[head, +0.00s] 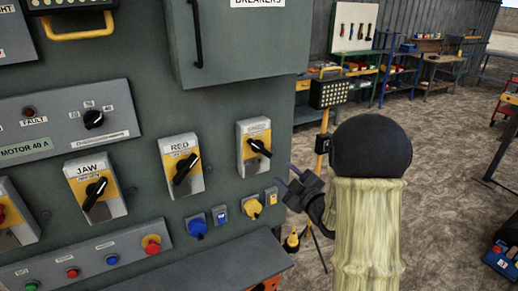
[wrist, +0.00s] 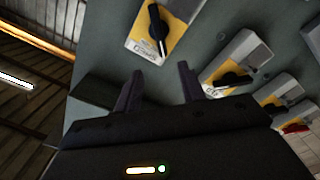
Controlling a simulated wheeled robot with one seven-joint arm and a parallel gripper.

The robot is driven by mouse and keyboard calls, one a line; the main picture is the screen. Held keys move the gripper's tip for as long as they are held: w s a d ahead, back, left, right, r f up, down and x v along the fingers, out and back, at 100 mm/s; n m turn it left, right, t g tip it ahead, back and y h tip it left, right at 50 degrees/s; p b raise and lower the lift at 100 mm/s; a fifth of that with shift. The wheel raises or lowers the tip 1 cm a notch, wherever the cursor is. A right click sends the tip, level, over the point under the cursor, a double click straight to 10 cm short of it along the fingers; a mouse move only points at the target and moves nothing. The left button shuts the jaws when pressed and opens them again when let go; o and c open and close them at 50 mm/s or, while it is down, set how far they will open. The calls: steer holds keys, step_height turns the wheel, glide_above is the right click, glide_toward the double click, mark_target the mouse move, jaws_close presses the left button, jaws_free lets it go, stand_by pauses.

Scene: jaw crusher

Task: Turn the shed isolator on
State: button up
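The shed isolator (head: 255,147) is a grey and yellow box with a black rotary handle, at the right end of the isolator row in the head view. Its label is blurred. Its handle slants down to the right in that view. In the wrist view, the nearest isolator (wrist: 138,45), apparently the same one, lies ahead of the fingers, its handle roughly along the box. My gripper (head: 287,177) is right of and slightly below the isolator, apart from it. In the wrist view my gripper (wrist: 160,88) is open, with nothing between the fingers.
The RED isolator (head: 181,165) and JAW isolator (head: 95,187) are to the left. A blue knob (head: 197,227) and yellow knob (head: 252,208) sit below. The breakers box (head: 240,45) juts out above. A button console (head: 85,262) projects at lower left.

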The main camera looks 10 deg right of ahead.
mark_target(260, 149)
steer(key=p+x, duration=0.7)
steer(key=x, duration=0.9)
steer(key=shift+w, duration=0.1)
steer(key=shift+w+a+p, duration=0.2)
steer(key=shift+w+p, duration=0.2)
steer(key=shift+w, duration=0.1)
jaws_close()
